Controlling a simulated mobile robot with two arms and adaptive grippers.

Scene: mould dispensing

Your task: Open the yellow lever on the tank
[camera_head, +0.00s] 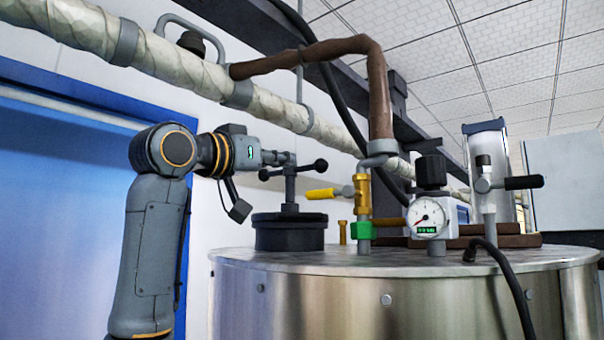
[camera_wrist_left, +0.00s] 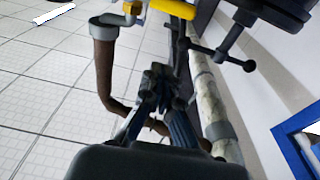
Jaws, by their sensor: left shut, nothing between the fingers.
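The yellow lever (camera_head: 320,193) sticks out to the left, about level, from a brass-coloured valve (camera_head: 362,193) on a thin upright pipe on top of the steel tank (camera_head: 330,300). It also shows at the top edge of the left wrist view (camera_wrist_left: 173,8), beyond my fingers and apart from them. My left gripper (camera_head: 287,158) is shut and empty. In the head view it appears above and left of the lever, overlapping the black cross handle of the lid. The left wrist view shows its fingers (camera_wrist_left: 160,80) close together. My right gripper is in neither view.
A black lid with a cross handle (camera_head: 290,230) stands left of the lever. A green fitting (camera_head: 362,230), a gauge (camera_head: 428,217) and another black-handled valve (camera_head: 510,183) stand on the tank. A brown hose (camera_head: 378,100) and a wrapped pipe (camera_head: 180,60) run above.

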